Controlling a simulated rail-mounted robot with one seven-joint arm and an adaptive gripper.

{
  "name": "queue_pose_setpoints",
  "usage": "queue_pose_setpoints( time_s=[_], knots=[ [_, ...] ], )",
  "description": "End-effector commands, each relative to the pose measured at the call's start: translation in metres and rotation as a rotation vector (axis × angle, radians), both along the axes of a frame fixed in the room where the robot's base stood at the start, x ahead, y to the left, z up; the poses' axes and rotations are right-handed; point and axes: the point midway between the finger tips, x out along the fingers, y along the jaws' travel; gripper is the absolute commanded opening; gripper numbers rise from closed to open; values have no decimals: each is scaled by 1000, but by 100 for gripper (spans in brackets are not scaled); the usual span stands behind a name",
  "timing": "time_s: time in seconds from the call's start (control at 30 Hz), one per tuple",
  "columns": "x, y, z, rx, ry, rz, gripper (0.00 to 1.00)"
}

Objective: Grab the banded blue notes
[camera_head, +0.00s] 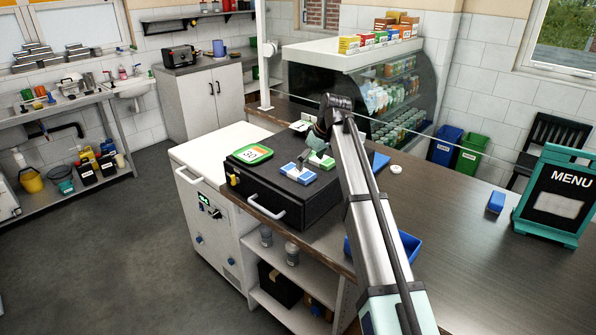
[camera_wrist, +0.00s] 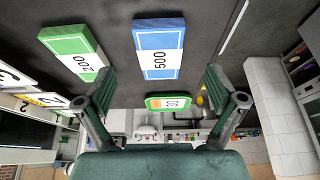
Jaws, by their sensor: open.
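The blue notes (camera_head: 291,170) lie flat on the black drawer box (camera_head: 262,196), with a white band around them. In the wrist view the blue notes (camera_wrist: 158,32) show the band reading 500, ahead of and between my fingers. My gripper (camera_head: 306,165) is open and empty, close above the blue notes in the head view; its fingers also show in the wrist view (camera_wrist: 158,82). Part of the blue notes is hidden behind the gripper in the head view. Whether a finger touches them I cannot tell.
Green banded notes (camera_head: 326,162) marked 200 lie beside the blue ones. A green-edged card (camera_head: 252,153) marked 30 lies on the box's left part. The glass display case (camera_head: 375,85) stands behind. The counter (camera_head: 450,210) is mostly clear toward the menu board (camera_head: 555,195).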

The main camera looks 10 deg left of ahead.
Motion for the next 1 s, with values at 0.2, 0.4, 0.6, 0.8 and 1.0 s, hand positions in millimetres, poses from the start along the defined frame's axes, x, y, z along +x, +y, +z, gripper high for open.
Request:
queue_pose_setpoints(
  time_s=[0.2, 0.4, 0.6, 0.8, 1.0],
  knots=[
    [2, 3, -7, 0, 0, 0, 94],
    [6, 9, -21, 0, 1, 0, 94],
    [12, 16, -45, 0, 1, 0, 94],
    [14, 18, -53, 0, -1, 0, 94],
    [14, 18, -53, 0, -1, 0, 69]
  ],
)
